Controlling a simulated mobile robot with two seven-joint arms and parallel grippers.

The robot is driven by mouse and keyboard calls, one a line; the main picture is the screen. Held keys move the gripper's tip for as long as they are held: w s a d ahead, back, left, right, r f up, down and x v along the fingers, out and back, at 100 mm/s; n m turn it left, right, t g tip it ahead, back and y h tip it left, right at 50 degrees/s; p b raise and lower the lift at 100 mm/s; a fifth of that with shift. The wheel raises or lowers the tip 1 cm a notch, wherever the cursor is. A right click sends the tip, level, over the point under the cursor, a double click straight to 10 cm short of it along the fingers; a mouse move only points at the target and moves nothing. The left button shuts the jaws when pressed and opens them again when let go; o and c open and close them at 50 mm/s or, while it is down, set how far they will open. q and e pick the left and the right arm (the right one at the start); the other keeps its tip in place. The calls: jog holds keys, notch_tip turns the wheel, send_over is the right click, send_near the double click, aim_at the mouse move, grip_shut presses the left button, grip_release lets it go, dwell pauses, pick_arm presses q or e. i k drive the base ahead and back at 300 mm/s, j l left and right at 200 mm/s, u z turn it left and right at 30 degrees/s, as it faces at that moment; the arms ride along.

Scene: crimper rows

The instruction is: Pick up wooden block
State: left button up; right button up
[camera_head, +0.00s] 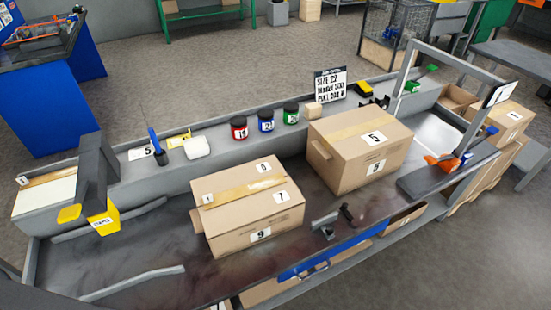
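A small tan wooden block (313,110) sits on the raised grey ledge along the far side of the workbench. It stands just right of the green-lidded jar (291,113) and left of the upright white sign (330,84). The large cardboard box labelled 5 and 8 (345,165) is in front of it, nearer to me. Nothing holds the block. Neither of my grippers can be made out in this view.
A second cardboard box (225,220) stands on the bench's lower surface (130,255). Red (239,128) and blue (266,121) labelled jars line the ledge. A grey upright with a yellow part (104,217) stands at left; a grey frame (402,75) rises at right.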

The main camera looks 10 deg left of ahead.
aim_at(312, 111)
jog(key=i+l, duration=0.15)
jog(key=l, duration=0.2)
jog(key=i+l, duration=0.15)
jog(key=l, duration=0.2)
jog(key=i+l, duration=0.15)
jog(key=l, duration=0.25)
jog(key=i+l+u, duration=0.1)
jog(key=l, duration=0.25)
